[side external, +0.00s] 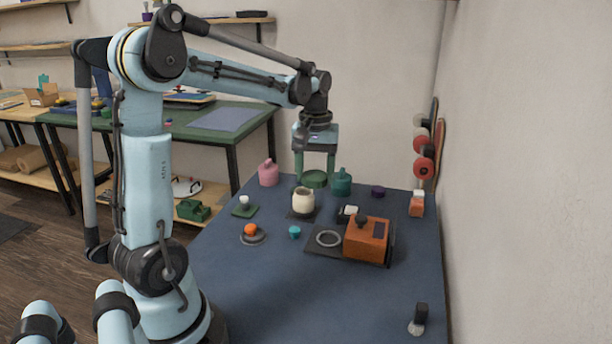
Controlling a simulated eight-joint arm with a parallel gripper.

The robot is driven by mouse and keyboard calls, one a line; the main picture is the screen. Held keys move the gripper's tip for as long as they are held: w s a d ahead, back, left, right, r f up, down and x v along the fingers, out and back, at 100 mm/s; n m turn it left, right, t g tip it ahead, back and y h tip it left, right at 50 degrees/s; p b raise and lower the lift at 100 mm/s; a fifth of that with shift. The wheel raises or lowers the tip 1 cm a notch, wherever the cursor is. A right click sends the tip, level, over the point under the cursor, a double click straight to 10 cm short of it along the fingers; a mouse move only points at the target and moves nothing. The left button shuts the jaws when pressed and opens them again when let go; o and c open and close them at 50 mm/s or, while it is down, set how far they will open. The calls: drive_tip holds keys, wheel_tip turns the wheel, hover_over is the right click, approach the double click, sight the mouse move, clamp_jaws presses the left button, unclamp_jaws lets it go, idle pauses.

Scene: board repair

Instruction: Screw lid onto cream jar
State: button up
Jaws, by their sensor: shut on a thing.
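The cream jar (303,204) stands upright on a dark square pad (291,215) near the middle of the blue table. Its top shows no lid on it. My gripper (315,178) points straight down, with its two green fingers shut on a round green lid (315,181). In the picture the lid is just above and to the right of the jar, apart from the jar's rim. I cannot tell its exact height above the table or its depth from this one view. The lid's underside is hidden.
A pink bottle (268,173) and a teal bottle (342,182) stand at the back, the teal one close to my right finger. An orange box (367,240) sits right of the jar. An orange knob (250,230) and a teal piece (294,232) lie in front. The front table is mostly clear.

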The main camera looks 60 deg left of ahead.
drive_tip(key=shift+n, duration=0.8)
drive_tip(key=shift+w+a+f, duration=0.25)
drive_tip(key=shift+a+f, duration=0.6)
drive_tip(key=shift+a, duration=0.5)
drive_tip(key=shift+w+a+f, duration=0.25)
drive_tip(key=shift+a+f, duration=0.55)
drive_tip(key=shift+a, duration=0.6)
drive_tip(key=shift+w+a+f, duration=0.25)
drive_tip(key=shift+a+f, duration=0.6)
drive_tip(key=shift+a, duration=0.5)
drive_tip(key=shift+f, duration=1.4)
drive_tip(key=o, duration=1.1)
drive_tip(key=c, duration=1.1)
drive_tip(key=m, duration=1.2)
drive_tip(key=shift+f+m, duration=0.1)
drive_tip(key=shift+m, duration=0.2)
